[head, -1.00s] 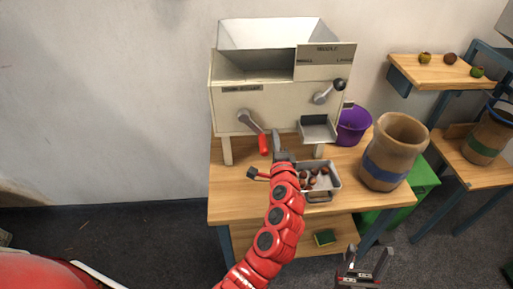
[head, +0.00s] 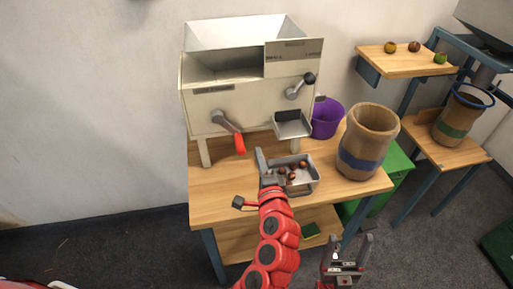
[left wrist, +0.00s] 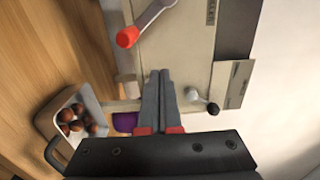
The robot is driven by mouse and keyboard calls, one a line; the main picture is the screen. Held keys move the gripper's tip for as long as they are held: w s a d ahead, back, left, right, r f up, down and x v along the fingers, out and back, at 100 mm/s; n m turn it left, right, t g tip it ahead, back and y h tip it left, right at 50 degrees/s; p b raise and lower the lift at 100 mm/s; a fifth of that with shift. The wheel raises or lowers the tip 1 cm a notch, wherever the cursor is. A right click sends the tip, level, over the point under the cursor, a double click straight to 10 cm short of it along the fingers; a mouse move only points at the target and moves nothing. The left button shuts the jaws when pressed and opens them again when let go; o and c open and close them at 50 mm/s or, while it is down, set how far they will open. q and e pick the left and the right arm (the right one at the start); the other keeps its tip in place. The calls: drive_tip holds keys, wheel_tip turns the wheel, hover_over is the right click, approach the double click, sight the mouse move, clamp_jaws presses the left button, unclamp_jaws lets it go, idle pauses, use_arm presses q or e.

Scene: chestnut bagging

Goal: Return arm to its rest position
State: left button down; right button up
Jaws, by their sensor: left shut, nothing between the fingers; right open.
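My left gripper (head: 261,162) is at the end of the red arm, shut and empty, over the left side of the metal tray (head: 314,184) in the head view. Its shut fingers (left wrist: 160,78) also show in the left wrist view, pointing toward the machine front, with nothing between them. The tray holds several brown chestnuts (head: 292,175); in the left wrist view the tray (left wrist: 45,122) lies to the left of the fingers, apart from them. My right gripper (head: 348,250) is open and empty, low in front of the table's right side.
The cream machine (head: 225,108) with a red-handled crank (head: 240,143) stands at the back of the wooden table (head: 215,200). A shelf (head: 405,62) holds several fruits.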

use_arm(q)
drive_tip(key=shift+v, duration=1.2)
drive_tip(key=shift+w, duration=0.1)
